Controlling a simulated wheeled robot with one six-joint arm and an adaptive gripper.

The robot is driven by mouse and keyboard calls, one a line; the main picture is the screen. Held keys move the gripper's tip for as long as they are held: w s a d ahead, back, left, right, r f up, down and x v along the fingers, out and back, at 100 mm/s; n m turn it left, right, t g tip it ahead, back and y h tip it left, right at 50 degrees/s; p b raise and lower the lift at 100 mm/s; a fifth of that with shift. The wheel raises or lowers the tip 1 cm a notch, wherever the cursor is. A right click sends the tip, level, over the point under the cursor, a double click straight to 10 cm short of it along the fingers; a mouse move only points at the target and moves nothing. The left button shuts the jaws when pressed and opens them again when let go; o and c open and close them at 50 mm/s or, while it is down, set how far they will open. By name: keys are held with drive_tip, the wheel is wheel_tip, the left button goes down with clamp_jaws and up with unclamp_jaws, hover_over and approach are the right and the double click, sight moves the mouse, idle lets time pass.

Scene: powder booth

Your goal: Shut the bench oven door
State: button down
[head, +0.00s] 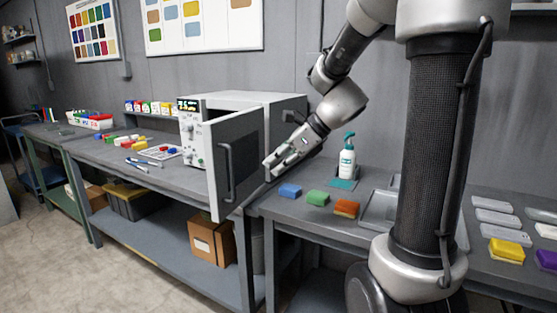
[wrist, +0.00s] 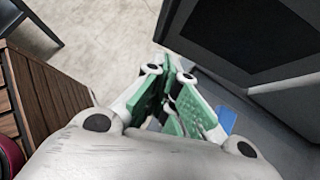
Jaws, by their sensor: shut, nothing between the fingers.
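The bench oven (head: 250,99) is a pale box on the bench, with a control panel (head: 190,135) on its left front. Its grey door (head: 245,150) stands open, swung out over the bench's front edge. The upright bar handle (head: 227,172) is near the door's near edge. My gripper (head: 270,167) is shut and empty, close to the right of the door; I cannot tell whether they touch. In the wrist view my gripper's green-padded fingers (wrist: 170,75) are together. A grey panel with a dark face (wrist: 250,35), apparently part of the oven, fills the upper right.
A metal tray (head: 378,210) is farther right. Open floor (head: 120,275) lies in front of the benches.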

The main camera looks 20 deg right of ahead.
drive_tip(key=w+a+f, duration=0.4)
drive_tip(key=a, duration=0.2)
drive_tip(key=shift+w+a, duration=0.25)
drive_tip(key=shift+w, duration=0.05)
drive_tip(key=shift+a, duration=0.1)
